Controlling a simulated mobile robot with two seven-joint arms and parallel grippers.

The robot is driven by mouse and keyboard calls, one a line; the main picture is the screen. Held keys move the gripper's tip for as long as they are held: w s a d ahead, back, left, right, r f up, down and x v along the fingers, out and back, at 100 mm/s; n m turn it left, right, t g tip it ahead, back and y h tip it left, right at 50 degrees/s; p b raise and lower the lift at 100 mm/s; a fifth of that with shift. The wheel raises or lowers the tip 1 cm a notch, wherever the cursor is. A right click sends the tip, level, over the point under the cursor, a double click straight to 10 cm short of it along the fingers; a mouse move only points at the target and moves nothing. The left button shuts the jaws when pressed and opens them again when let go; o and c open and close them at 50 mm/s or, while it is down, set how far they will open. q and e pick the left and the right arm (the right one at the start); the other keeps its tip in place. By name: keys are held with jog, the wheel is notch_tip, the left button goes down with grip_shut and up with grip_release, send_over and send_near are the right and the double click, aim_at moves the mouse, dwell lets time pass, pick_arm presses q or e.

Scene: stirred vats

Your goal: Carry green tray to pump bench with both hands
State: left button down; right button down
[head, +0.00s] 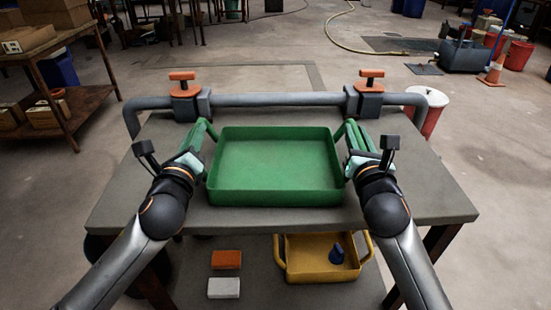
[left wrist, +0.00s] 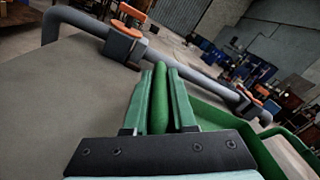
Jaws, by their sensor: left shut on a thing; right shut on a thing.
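The green tray (head: 277,165) is empty and sits level at the middle of a grey-topped bench (head: 440,195), on or just above the top; I cannot tell which. My left gripper (head: 200,145) is shut on the tray's left handle, a green bar that also shows between the fingers in the left wrist view (left wrist: 159,100). My right gripper (head: 358,145) is at the tray's right handle and shut on it. Part of each handle is hidden by the fingers. The tray's wall also shows in the left wrist view (left wrist: 285,168).
A grey pipe (head: 270,100) with two orange-handled valves (head: 183,85) (head: 367,82) runs along the bench's back edge. A lower shelf holds a yellow tray (head: 310,268) with a blue item (head: 337,254), an orange block (head: 226,260) and a white block (head: 224,288). A red bucket (head: 428,118) stands behind right.

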pick_arm(q)
jog(key=shift+a, duration=0.1)
pick_arm(e)
jog(key=shift+r, duration=0.1)
